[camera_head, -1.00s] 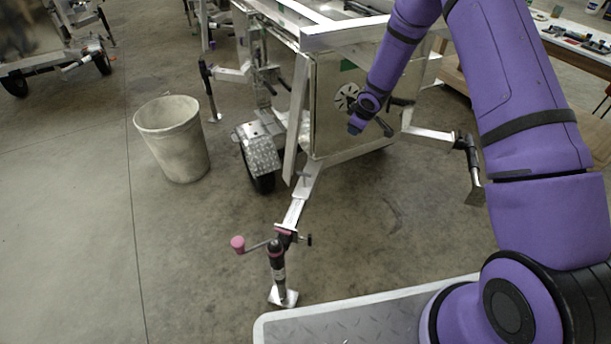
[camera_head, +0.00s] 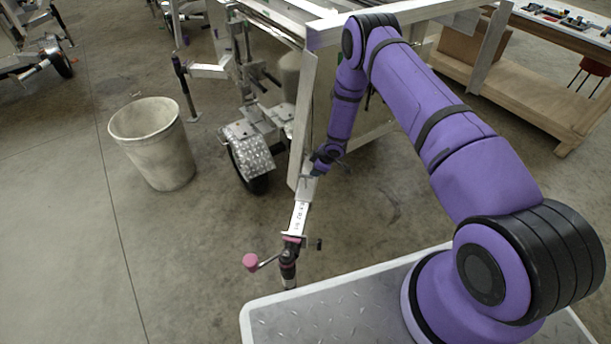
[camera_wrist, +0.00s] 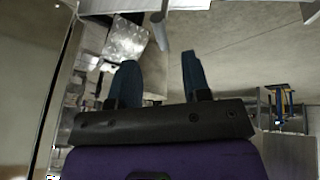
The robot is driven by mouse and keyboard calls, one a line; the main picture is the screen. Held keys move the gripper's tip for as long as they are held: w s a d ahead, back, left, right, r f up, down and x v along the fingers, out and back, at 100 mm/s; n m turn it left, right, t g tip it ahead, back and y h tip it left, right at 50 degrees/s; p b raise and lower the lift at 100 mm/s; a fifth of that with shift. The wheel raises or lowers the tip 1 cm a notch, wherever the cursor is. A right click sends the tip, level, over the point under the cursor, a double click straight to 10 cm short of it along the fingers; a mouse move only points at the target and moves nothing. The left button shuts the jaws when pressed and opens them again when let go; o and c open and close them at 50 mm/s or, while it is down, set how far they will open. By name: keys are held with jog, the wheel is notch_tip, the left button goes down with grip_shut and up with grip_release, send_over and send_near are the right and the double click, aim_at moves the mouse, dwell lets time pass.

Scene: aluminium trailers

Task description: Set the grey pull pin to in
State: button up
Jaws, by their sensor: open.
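A short grey pin (camera_wrist: 161,32) sticks out from a bright metal bar at the top of the wrist view, and I take it for the pull pin. I cannot tell its set position. My gripper (camera_wrist: 158,58) is open, with its two dark blue fingers apart and nothing between them. The pin lies just beyond the fingertips, roughly in line with the gap. In the head view my gripper (camera_head: 323,168) is low beside the trailer's tongue (camera_head: 300,215), near its rear end. The pin cannot be made out clearly there.
A crank jack with a pink handle (camera_head: 251,262) stands at the tongue's front. A slanted metal post (camera_head: 303,120) and a fender over a wheel (camera_head: 248,150) are close on the left. A pale bin (camera_head: 155,145) stands farther left. A wooden bench (camera_head: 520,95) is at the back right.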

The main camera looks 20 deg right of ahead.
aim_at(308, 176)
jog(key=x, duration=0.9)
jog(key=shift+c, duration=0.2)
grip_shut()
